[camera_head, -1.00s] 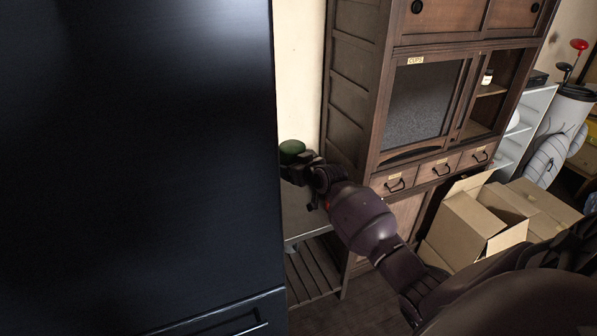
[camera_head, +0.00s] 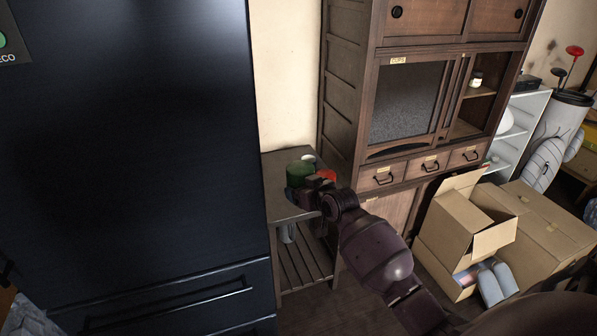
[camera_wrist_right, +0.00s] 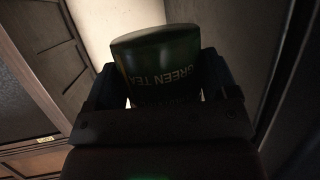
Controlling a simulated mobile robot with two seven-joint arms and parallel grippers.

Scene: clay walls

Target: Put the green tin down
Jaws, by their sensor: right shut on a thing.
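The green tin (camera_head: 299,172) is at the end of my right arm in the head view, over the small side table (camera_head: 283,210) between the fridge and the cabinet. My right gripper (camera_head: 304,190) is shut on it. In the right wrist view the tin (camera_wrist_right: 158,62) stands between the two fingers of my right gripper (camera_wrist_right: 165,85), with "GREEN TEA" lettering showing upside down. I cannot tell whether the tin's base touches the tabletop. My left gripper is not in view.
A red thing (camera_head: 326,175) and a whitish round thing (camera_head: 308,158) are close behind the tin on the table. The dark fridge (camera_head: 130,150) borders the table at left, the wooden cabinet (camera_head: 345,90) at right. Open cardboard boxes (camera_head: 455,225) stand on the floor at right.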

